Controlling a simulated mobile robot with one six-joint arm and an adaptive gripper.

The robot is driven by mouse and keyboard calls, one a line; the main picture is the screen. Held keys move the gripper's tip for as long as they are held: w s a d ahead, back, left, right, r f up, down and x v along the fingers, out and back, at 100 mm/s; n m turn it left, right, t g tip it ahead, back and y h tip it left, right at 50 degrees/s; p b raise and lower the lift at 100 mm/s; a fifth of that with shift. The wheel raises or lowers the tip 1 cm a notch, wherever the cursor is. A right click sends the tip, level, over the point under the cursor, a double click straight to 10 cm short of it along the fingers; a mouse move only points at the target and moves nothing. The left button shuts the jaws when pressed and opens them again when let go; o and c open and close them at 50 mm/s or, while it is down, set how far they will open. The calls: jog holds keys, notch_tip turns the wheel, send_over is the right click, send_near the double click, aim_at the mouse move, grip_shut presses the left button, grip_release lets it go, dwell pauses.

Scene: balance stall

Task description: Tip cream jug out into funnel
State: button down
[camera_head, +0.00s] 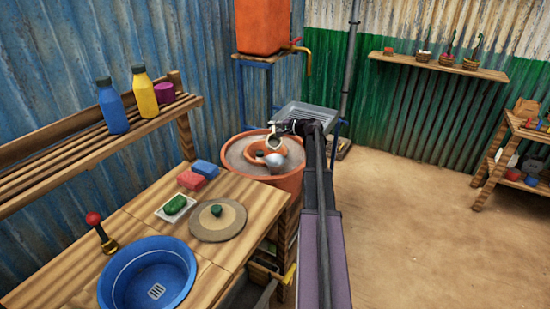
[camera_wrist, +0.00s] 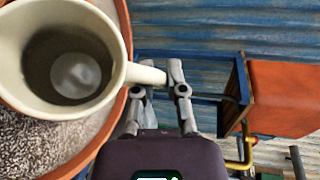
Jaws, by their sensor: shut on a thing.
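The cream jug (camera_wrist: 118,52) fills the upper left of the wrist view, its mouth facing the camera. Its inside is dark grey with a pale round patch at the bottom. My gripper (camera_wrist: 164,88) is shut on its handle. In the head view my gripper (camera_head: 284,128) is at the far end of my arm, over a round terracotta tub (camera_head: 292,184). The small cream shape there is partly hidden. A small orange rim and a silvery rounded thing (camera_head: 275,160) show within the tub; I cannot tell whether either is the funnel.
An orange tank (camera_head: 264,25) with a tap stands behind the tub, beside a grey ribbed tray (camera_head: 305,115). A wooden counter (camera_head: 130,222) at left holds a blue basin (camera_head: 185,258), sponges and a round lid (camera_head: 217,222).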

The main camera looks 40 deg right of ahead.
jog(key=shift+w+d+r, duration=0.15)
jog(key=shift+w, duration=0.05)
jog(key=shift+w+d+f+m+g, duration=0.3)
jog(key=shift+w+f+m+g, duration=0.15)
jog(key=shift+f+m+g, duration=0.25)
jog(key=w+d+f+m+g+y+b, duration=0.1)
jog(key=w+d+f+m+g+y, duration=0.1)
jog(key=w+d+f+m+g, duration=0.1)
jog(key=shift+w+d+f+m+g, duration=0.45)
jog(key=shift+w+f+g, duration=0.45)
jog(key=shift+w+f, duration=0.65)
jog(key=shift+s+f, duration=0.15)
